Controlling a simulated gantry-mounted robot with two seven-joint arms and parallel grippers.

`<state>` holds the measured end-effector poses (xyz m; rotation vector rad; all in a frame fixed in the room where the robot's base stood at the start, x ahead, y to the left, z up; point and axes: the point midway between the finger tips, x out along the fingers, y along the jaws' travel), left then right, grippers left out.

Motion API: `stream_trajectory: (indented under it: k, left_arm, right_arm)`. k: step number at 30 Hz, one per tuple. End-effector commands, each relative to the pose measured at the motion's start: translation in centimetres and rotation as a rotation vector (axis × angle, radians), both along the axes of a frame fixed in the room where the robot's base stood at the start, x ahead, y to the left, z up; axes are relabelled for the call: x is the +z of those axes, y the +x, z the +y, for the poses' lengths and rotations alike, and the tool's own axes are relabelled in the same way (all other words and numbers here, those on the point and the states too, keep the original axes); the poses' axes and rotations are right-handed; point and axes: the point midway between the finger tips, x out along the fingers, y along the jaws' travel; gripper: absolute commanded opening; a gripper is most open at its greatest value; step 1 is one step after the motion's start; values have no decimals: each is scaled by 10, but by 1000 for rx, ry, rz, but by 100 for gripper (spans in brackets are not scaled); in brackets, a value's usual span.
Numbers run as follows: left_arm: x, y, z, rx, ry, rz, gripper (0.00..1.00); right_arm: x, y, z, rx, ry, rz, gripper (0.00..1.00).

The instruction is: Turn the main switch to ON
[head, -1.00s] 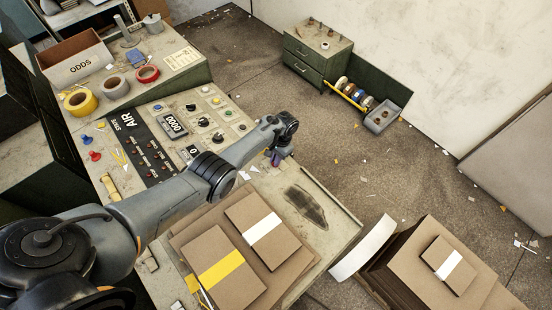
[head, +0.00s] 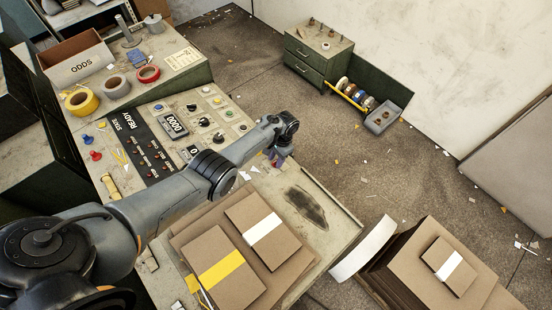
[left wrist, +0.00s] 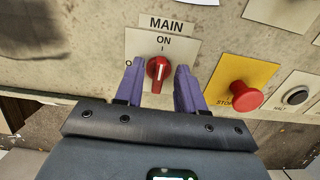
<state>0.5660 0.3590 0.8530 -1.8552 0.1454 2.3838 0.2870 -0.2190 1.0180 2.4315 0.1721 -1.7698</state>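The main switch is a red knob (left wrist: 158,72) on a pale plate under a MAIN label (left wrist: 167,23), seen in the left wrist view. Its white mark points up at ON and the I. My left gripper (left wrist: 160,84) is open, with one purple finger on each side of the knob and small gaps showing. In the head view my left gripper (head: 278,161) is at the panel's edge, and the knob is mostly hidden there. My right gripper is not in view.
A red STOP button (left wrist: 246,95) on a yellow plate sits just right of the gripper, with a black button (left wrist: 296,95) beyond. The control panel (head: 236,150) has several knobs and a state display (head: 138,142) reading READY. Board stacks (head: 222,262) lie in front.

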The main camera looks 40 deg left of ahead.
Motion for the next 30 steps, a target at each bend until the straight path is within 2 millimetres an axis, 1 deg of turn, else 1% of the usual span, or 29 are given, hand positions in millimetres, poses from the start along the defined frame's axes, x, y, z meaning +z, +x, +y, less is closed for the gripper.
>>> stream_trajectory:
  k: [7,11,14,21,27,30]
  left_arm:
    - [0,-1,0,1,0,1,38]
    - [6,1,0,1,-1,0,38]
    - [18,4,-1,1,0,-2,38]
    - [58,14,-2,1,0,-1,38]
    - [86,21,-4,1,-1,-1,38]
    - [96,24,-4,0,-1,0,38]
  right_arm:
    - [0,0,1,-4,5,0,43]
    - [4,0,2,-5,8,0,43]
    - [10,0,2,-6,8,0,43]
    - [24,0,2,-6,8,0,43]
    - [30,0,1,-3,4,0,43]
    - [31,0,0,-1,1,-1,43]
